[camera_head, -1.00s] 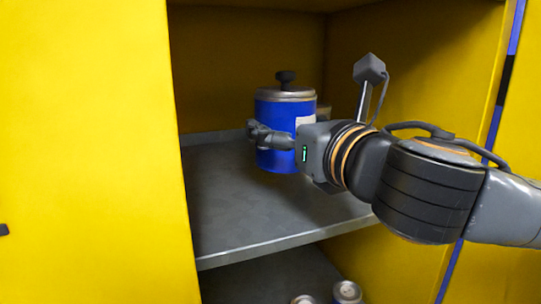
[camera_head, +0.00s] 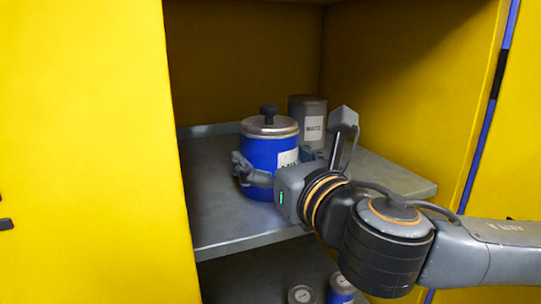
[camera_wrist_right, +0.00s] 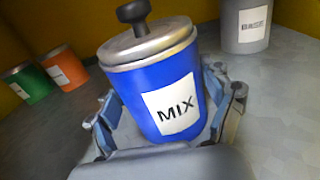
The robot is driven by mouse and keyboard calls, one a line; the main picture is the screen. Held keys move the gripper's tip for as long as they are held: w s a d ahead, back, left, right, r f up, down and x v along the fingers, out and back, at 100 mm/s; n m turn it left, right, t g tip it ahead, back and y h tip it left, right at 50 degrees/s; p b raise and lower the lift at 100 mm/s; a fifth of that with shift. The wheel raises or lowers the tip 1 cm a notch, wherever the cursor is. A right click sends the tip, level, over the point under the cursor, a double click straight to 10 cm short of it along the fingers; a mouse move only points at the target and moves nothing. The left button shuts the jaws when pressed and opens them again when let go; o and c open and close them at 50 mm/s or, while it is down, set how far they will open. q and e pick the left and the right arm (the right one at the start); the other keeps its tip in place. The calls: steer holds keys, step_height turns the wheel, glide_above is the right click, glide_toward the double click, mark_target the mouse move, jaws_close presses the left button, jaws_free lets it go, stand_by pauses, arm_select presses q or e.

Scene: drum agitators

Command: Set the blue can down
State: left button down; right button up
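The blue can (camera_head: 268,155) has a silver lid with a black knob and a white label. The label reads MIX in the right wrist view, where the can (camera_wrist_right: 160,85) fills the middle. My right gripper (camera_head: 250,172) reaches in from the right, with its fingers around the can's sides and shut on it. In the wrist view, fingers of the right gripper (camera_wrist_right: 168,118) show on both sides of the can. The can is over the cabinet's grey metal shelf (camera_head: 215,215), near its front. Whether its base touches the shelf cannot be told. My left gripper is not in view.
A grey can (camera_head: 308,112) stands behind the blue one on the shelf. A green can (camera_wrist_right: 28,84) and an orange can (camera_wrist_right: 66,70) stand at the wrist view's left. Yellow cabinet walls flank the shelf. Cans (camera_head: 340,288) stand on the lower shelf (camera_head: 240,275).

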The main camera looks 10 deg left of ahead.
steer(key=shift+o, duration=1.1)
steer(key=shift+r, duration=0.3)
steer(key=b+v, duration=0.3)
steer(key=v, duration=0.9)
steer(key=shift+f, duration=0.15)
steer(key=shift+w+d, duration=0.1)
